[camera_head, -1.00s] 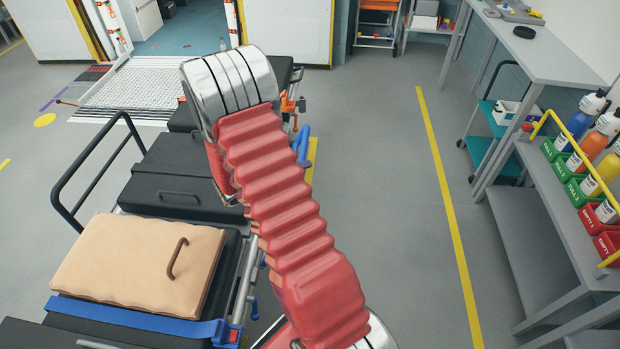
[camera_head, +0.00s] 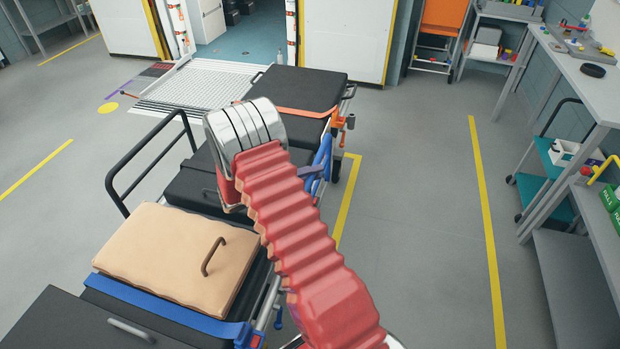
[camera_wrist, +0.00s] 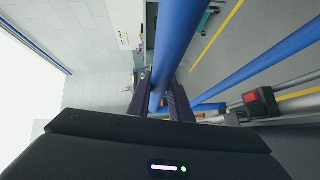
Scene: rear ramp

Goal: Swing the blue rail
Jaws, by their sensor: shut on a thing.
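The blue rail (camera_head: 322,160) is on the right side of the stretcher (camera_head: 295,90), partly hidden behind my red-sleeved arm. In the wrist view a blue tube of the rail (camera_wrist: 180,35) runs down between the two dark fingers of my gripper (camera_wrist: 162,98). The gripper is shut on it. A second blue tube (camera_wrist: 255,72) slants off to the right. In the head view only a small part of the gripper (camera_head: 311,172) shows beside the arm, against the rail.
A tan pad with a handle (camera_head: 175,255) and a blue strap (camera_head: 165,308) lie on the stretcher. A black side rail (camera_head: 145,150) stands on its left. A white ramp (camera_head: 190,85) is beyond. Floor is clear to the right, up to the grey workbench (camera_head: 575,75).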

